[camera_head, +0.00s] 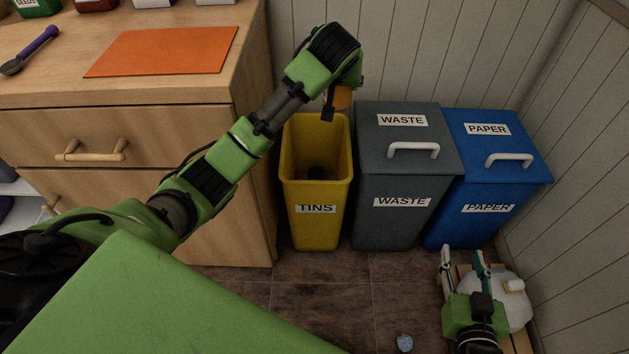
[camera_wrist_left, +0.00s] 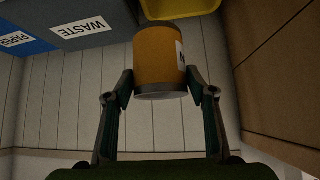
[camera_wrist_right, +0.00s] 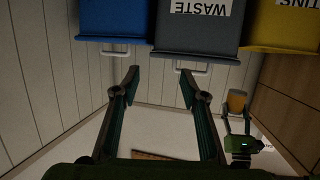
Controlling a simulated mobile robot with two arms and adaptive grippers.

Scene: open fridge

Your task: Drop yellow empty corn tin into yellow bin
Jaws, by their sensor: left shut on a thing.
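The yellow corn tin (camera_head: 343,98) shows only partly in the head view, below my left gripper at the back edge of the yellow bin. In the left wrist view the tin (camera_wrist_left: 157,60) sits between the fingertips of my left gripper (camera_wrist_left: 159,84), which is shut on it. The tin also shows in the right wrist view (camera_wrist_right: 236,102). The yellow bin (camera_head: 318,232), labelled TINS, stands open with something dark inside. Its rim shows in the left wrist view (camera_wrist_left: 180,14). My right gripper (camera_head: 461,254) is open and empty at the lower right; its spread fingers show in its wrist view (camera_wrist_right: 159,78).
A lidded grey WASTE bin (camera_head: 403,226) and a lidded blue PAPER bin (camera_head: 458,232) stand right of the yellow bin. A wooden cabinet (camera_head: 200,130) stands on its left, the wall (camera_head: 420,50) behind. A small bluish object (camera_head: 405,342) lies on the floor.

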